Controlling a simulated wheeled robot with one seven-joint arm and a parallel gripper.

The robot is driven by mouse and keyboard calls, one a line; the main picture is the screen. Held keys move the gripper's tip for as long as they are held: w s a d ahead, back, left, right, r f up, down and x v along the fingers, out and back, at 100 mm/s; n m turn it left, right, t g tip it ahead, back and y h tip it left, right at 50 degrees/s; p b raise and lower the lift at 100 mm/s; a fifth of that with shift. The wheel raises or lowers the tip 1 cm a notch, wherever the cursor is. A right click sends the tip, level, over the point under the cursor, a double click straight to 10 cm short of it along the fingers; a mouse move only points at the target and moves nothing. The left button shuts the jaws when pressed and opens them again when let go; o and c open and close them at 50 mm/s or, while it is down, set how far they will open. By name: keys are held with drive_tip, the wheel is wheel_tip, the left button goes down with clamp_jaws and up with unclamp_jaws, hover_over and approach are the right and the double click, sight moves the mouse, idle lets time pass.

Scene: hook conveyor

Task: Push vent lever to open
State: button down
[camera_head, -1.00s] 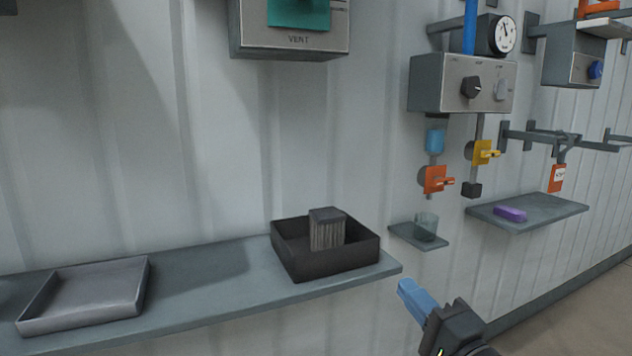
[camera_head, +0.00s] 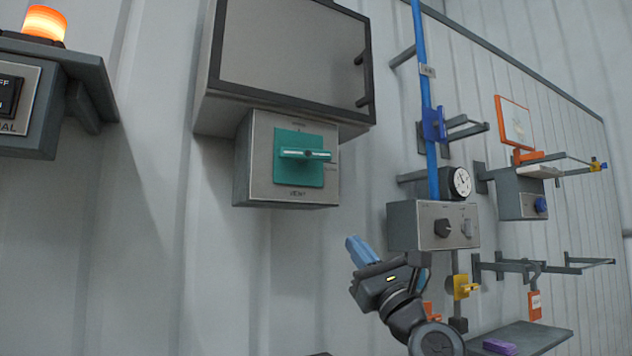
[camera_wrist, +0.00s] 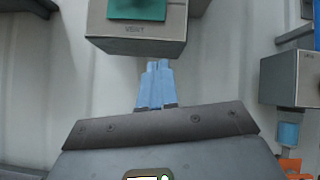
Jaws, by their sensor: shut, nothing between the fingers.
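The vent lever (camera_head: 304,154) is a teal handle on a teal square plate (camera_head: 290,178), fixed to the front of a grey metal box (camera_head: 262,190) marked VENT. The lever lies about horizontal. In the wrist view only the lower edge of the teal plate (camera_wrist: 137,9) shows, above the VENT lettering; the lever itself is out of that frame. My gripper (camera_head: 356,247) has blue fingers, shut and empty, below and to the right of the vent box and apart from it. In the wrist view the fingertips (camera_wrist: 158,66) point up just below the box.
A large grey cabinet (camera_head: 290,50) stands above the vent box. To the right are a grey control box (camera_head: 408,224) with a black knob, a blue vertical pipe (camera_head: 420,60), a gauge (camera_head: 460,182) and wall brackets. An orange lamp (camera_head: 45,24) sits upper left. Wall left of my gripper is clear.

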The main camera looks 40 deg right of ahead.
sight(306, 154)
drive_tip(key=shift+m+t, duration=0.6)
drive_tip(key=shift+m, duration=0.3)
drive_tip(key=r, duration=0.4)
drive_tip(key=shift+a+r, duration=0.15)
drive_tip(key=shift+a, duration=0.05)
drive_tip(key=shift+s+a+r+p+x, duration=0.1)
drive_tip(key=shift+s+r+p+x, duration=0.4)
drive_tip(key=shift+x, duration=1.65)
drive_tip(key=shift+s+a+r+p+x, duration=0.15)
drive_tip(key=shift+p+x, duration=0.6)
drive_tip(key=shift+x, duration=1.35)
drive_tip(key=shift+s+a+r+p+x, duration=0.2)
drive_tip(key=shift+p+x, duration=0.45)
drive_tip(key=shift+x, duration=1.5)
